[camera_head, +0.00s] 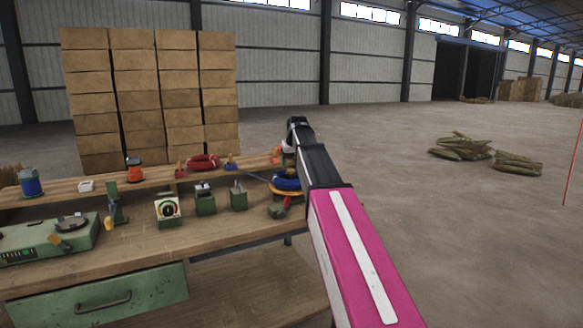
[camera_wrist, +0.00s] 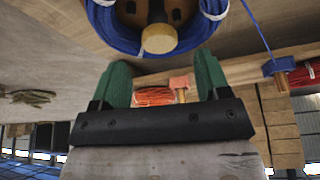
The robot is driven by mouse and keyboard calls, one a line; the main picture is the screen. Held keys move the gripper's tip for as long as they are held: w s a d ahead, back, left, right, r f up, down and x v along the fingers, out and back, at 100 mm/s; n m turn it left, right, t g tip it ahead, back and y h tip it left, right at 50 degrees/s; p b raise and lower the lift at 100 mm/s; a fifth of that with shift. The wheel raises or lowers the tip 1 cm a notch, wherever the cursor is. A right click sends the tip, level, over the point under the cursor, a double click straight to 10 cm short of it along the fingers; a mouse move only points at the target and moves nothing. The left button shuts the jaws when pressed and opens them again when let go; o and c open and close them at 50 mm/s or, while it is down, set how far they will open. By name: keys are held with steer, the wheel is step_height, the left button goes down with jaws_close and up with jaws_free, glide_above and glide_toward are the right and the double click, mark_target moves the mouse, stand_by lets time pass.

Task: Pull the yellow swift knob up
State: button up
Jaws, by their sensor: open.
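The yellow knob (camera_wrist: 158,39) shows in the wrist view as a dull yellow round end on a dark hub, with a coil of blue wire (camera_wrist: 128,44) around the hub. My gripper (camera_wrist: 163,62) has two green finger pads, spread apart and empty. The knob appears just past the fingertips, roughly centred between them, and I see no contact. In the head view the blue coil (camera_head: 287,183) sits above an orange-yellow ring at the bench's right end. My arm hides the knob and most of my gripper there.
The wooden bench (camera_head: 215,235) carries a green machine (camera_head: 50,240) at left and several small green devices in the middle. A red coil (camera_head: 203,162) lies on the back shelf. A blue wire (camera_wrist: 257,25) runs from the coil to a blue block (camera_wrist: 280,66). Open floor lies right.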

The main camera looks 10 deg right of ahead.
steer(key=v, duration=0.7)
steer(key=shift+r, duration=0.3)
steer(key=shift+s, duration=0.1)
